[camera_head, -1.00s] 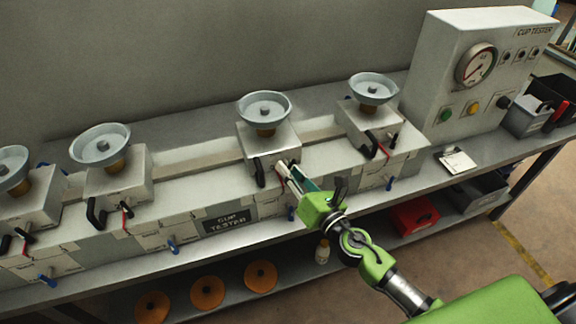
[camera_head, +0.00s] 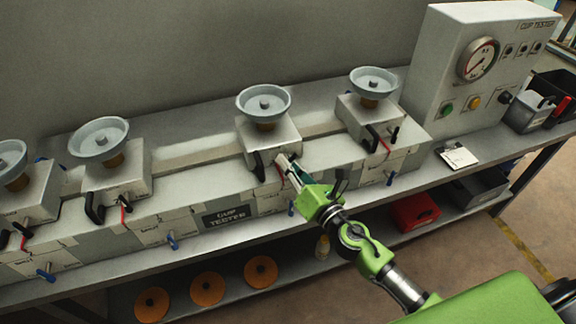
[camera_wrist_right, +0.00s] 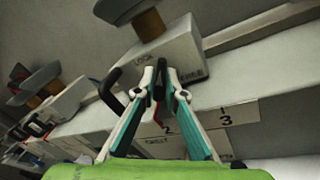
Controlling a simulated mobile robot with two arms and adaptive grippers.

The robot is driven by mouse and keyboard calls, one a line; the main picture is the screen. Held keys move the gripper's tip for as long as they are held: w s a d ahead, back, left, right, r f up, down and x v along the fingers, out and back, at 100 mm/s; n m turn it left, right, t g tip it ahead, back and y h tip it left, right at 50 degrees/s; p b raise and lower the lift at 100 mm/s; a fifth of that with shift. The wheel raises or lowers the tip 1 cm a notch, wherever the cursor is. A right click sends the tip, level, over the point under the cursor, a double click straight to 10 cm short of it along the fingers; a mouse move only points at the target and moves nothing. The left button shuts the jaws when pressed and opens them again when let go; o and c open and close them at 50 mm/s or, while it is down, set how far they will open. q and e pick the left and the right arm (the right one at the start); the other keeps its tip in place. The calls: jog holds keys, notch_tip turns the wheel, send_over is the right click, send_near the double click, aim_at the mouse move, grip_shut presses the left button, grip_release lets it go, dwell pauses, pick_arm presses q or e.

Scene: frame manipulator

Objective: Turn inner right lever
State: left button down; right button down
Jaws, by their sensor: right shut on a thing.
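The inner right test unit (camera_head: 268,143) is a grey block with a cup-shaped dish (camera_head: 263,103) on top. It has a black curved handle (camera_head: 259,165) at its front left, also in the right wrist view (camera_wrist_right: 108,88). My right gripper (camera_head: 284,160) is at the front of this block. In the right wrist view its fingertips (camera_wrist_right: 167,70) are closed together on the small lever, beside the black handle. The fingers mostly hide the lever; a red part (camera_wrist_right: 157,112) shows between them. My left gripper is not in view.
The outer right unit (camera_head: 368,116) stands to the right, two more units (camera_head: 116,183) to the left. A tester box with a gauge (camera_head: 478,57) is at the back right. Orange discs (camera_head: 207,288) and a red bin (camera_head: 414,213) lie on the shelf below.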

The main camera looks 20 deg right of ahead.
jog(key=m+b, duration=0.3)
jog(key=shift+f+t, duration=0.25)
jog(key=shift+t, duration=0.15)
jog(key=shift+m+t+b, duration=0.3)
jog(key=shift+m+b, duration=0.8)
jog(key=shift+m, duration=0.1)
jog(key=m+h+b, duration=0.1)
jog(key=m+b, duration=0.1)
jog(key=m, duration=0.1)
jog(key=shift+r+m, duration=0.15)
jog(key=shift+m, duration=0.25)
jog(key=shift+r+m+t+h+b, duration=0.15)
jog(key=shift+m+t+b, duration=0.2)
jog(key=shift+m, duration=0.35)
jog(key=shift+f+m+t+h+b, duration=0.15)
jog(key=shift+m+b, duration=0.3)
jog(key=shift+m, duration=0.25)
jog(key=shift+r+m, duration=0.15)
jog(key=shift+m, duration=0.15)
jog(key=c, duration=2.4)
grip_release()
jog(key=shift+o, duration=0.2)
